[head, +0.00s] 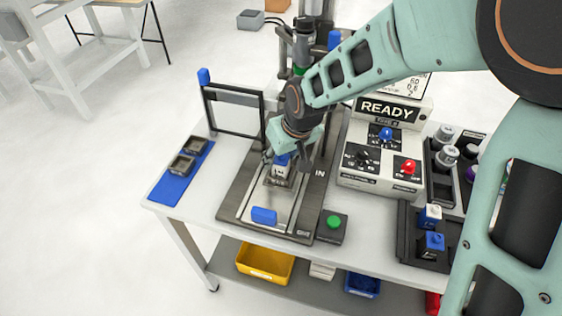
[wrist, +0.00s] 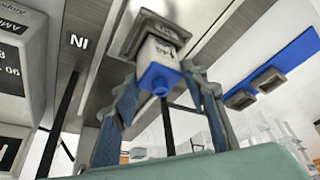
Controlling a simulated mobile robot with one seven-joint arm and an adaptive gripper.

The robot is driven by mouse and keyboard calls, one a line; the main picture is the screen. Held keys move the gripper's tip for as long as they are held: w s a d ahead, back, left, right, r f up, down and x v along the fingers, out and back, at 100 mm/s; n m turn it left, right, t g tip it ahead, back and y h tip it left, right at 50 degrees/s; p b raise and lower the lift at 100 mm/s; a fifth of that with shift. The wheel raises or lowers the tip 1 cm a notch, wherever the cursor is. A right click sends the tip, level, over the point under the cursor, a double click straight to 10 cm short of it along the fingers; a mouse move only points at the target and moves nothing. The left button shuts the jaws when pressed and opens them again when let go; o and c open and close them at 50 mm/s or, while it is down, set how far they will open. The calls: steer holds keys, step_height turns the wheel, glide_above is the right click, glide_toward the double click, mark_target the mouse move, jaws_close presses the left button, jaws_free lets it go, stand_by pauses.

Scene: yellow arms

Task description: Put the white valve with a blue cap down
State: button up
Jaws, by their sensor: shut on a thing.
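The white valve with a blue cap (wrist: 160,57) is between the two fingers of my gripper (wrist: 160,78) in the wrist view. Its far end is at a grey square holder (wrist: 128,38); I cannot tell whether it is fully seated. In the head view the valve (head: 280,170) shows under my gripper (head: 283,157), over the middle of the grey fixture plate (head: 240,205). My fingers partly hide it there. My gripper is shut on the valve.
A blue block (head: 263,215) lies on the plate's front part. A green button (head: 333,221) is to its right. The control box (head: 385,150) reads READY. A black frame (head: 234,134) stands behind left. A blue mat (head: 166,190) bears two grey holders. Racks (head: 408,225) stand at right.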

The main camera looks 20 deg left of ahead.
steer(key=shift+f, duration=0.2)
steer(key=o, duration=1.2)
steer(key=shift+c, duration=0.2)
steer(key=shift+r, duration=0.1)
steer(key=shift+r, duration=0.15)
steer(key=p+v, duration=0.1)
steer(key=v, duration=1.1)
